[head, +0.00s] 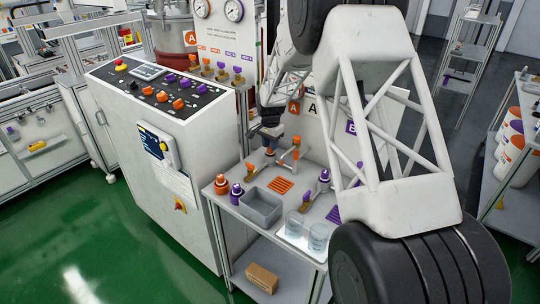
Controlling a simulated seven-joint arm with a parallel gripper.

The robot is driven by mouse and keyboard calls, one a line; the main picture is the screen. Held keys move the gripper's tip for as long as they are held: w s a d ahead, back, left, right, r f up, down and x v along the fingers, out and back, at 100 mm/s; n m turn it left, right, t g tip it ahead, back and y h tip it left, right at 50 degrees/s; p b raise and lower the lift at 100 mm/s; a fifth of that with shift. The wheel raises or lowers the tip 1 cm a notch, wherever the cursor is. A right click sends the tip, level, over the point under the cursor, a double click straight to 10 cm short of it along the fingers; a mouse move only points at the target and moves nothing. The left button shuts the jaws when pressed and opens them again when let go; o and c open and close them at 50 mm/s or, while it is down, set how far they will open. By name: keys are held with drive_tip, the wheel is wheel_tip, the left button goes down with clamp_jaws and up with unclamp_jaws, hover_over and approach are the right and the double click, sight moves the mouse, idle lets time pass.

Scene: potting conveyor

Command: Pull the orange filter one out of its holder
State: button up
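My gripper (270,148) points down over the back of the small grey bench. Its fingertips are too small to tell whether they are open or shut. A small orange spot shows just below them, and I cannot tell whether they touch it. Close to the right is a metal fitting (289,158) with an orange top. An orange-handled part with a tan end (250,168) lies to the left, in front of the gripper. An orange-topped piece (221,184) stands at the bench's left edge. I cannot tell which of these orange parts is the filter or its holder.
A grey open bin (261,207) stands at the bench front, beside glass jars (319,237). A purple-topped piece (236,194) stands left of the bin. An orange striped mark (280,186) lies behind it. A control cabinet (170,170) borders the bench on the left.

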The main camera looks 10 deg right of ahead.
drive_tip(key=c, duration=0.4)
drive_tip(key=shift+o, duration=0.2)
drive_tip(key=shift+r, duration=2.45)
drive_tip(key=shift+r, duration=1.2)
drive_tip(key=shift+r, duration=0.35)
wheel_tip(320, 180, up, 6)
drive_tip(key=shift+r, duration=0.25)
idle(1.0)
idle(0.5)
